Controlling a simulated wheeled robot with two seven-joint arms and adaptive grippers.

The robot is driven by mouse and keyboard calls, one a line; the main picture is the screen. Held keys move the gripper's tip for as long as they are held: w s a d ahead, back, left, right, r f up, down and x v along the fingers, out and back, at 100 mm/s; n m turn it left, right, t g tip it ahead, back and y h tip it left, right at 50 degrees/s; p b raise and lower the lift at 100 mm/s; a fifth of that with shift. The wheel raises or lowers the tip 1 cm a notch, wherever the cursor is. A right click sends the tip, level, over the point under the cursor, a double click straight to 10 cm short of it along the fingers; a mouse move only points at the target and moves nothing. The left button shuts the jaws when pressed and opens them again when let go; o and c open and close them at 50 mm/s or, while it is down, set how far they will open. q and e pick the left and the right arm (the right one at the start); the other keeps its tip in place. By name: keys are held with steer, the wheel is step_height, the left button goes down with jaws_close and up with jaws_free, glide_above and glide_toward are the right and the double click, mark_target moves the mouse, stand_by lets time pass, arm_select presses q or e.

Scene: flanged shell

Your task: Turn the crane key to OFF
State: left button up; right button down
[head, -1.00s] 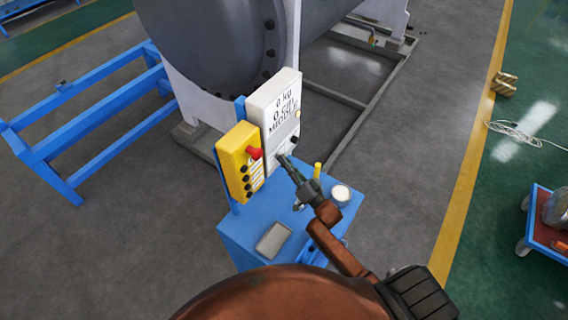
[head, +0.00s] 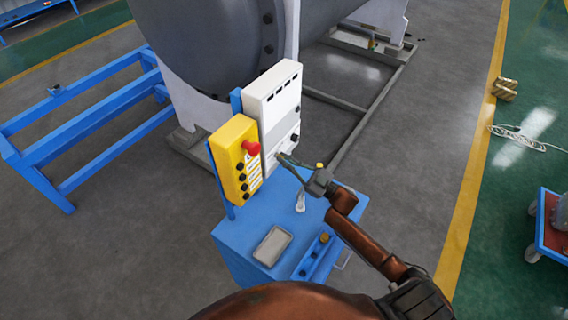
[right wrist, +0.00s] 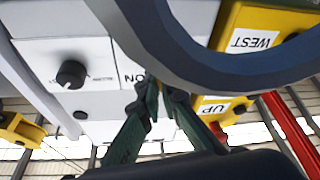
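The white control box (head: 278,100) stands upright at the back of the blue cart. My right gripper (head: 282,157) points at the lower part of the box's face. In the right wrist view its green fingertips (right wrist: 158,92) are close together over the panel beside the lettering. The key cannot be made out, so a hold on it cannot be confirmed. My left gripper is out of view.
A yellow pendant (head: 236,160) with a red button hangs left of the box. The blue cart (head: 235,235) carries a grey flat item (head: 272,246). A blue frame (head: 95,120) stands left, a large grey cylinder (head: 200,40) behind.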

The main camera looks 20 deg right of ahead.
steer(key=n+g+b, duration=0.1)
steer(key=n, duration=0.2)
steer(key=n+g+y+b, duration=0.1)
steer(key=n, duration=0.2)
steer(key=shift+d+n+g+y, duration=0.15)
steer(key=shift+n+g+y, duration=0.15)
steer(key=shift+n, duration=0.4)
steer(key=c, duration=2.2)
jaws_free()
steer(key=shift+o, duration=0.2)
steer(key=v, duration=1.2)
steer(key=shift+w, duration=0.1)
